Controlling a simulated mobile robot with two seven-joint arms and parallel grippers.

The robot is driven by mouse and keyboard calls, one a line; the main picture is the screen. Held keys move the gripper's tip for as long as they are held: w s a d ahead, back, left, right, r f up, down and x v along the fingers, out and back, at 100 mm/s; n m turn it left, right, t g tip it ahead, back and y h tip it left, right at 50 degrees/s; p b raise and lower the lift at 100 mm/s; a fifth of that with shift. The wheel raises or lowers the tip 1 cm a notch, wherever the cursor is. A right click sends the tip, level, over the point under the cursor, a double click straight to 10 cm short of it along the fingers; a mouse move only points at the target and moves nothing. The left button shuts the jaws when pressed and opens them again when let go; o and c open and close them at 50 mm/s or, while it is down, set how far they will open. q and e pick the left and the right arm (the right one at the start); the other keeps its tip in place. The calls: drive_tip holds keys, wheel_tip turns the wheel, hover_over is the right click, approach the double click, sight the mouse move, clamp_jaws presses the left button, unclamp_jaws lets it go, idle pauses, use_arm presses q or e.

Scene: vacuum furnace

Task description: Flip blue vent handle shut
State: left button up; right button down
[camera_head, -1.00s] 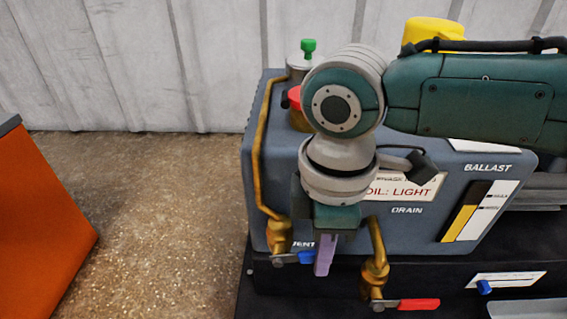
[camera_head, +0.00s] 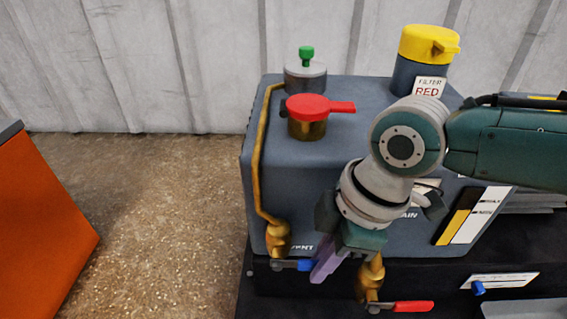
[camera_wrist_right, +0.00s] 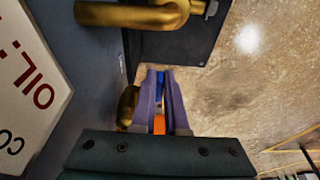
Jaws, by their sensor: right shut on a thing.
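The blue vent handle (camera_head: 304,265) is on a grey lever below the brass vent valve (camera_head: 278,240), at the lower left front of the grey pump housing. The lever points right, roughly level. My right gripper (camera_head: 318,272) has its purple fingers around the handle's outer end and tilts down to the left. In the right wrist view, the handle's blue (camera_wrist_right: 160,84) shows between the two close fingers (camera_wrist_right: 162,100), which are shut on it. Part of the handle is hidden by the fingers. My left gripper is not in view.
The brass drain valve (camera_head: 370,275) with a red handle (camera_head: 413,306) is just right of my gripper. A red-capped port (camera_head: 308,107), a green-knobbed fitting (camera_head: 306,70) and a yellow-capped filter (camera_head: 427,45) stand on the housing. An orange block (camera_head: 45,235) is at left; floor between is clear.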

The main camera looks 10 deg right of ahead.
drive_tip(key=c, duration=0.9)
unclamp_jaws()
drive_tip(key=shift+c, duration=0.2)
drive_tip(key=p+v, duration=0.7)
drive_tip(key=v, duration=0.2)
drive_tip(key=shift+d+r+p, duration=0.2)
drive_tip(key=shift+r+p, duration=0.2)
drive_tip(key=shift+s, duration=0.1)
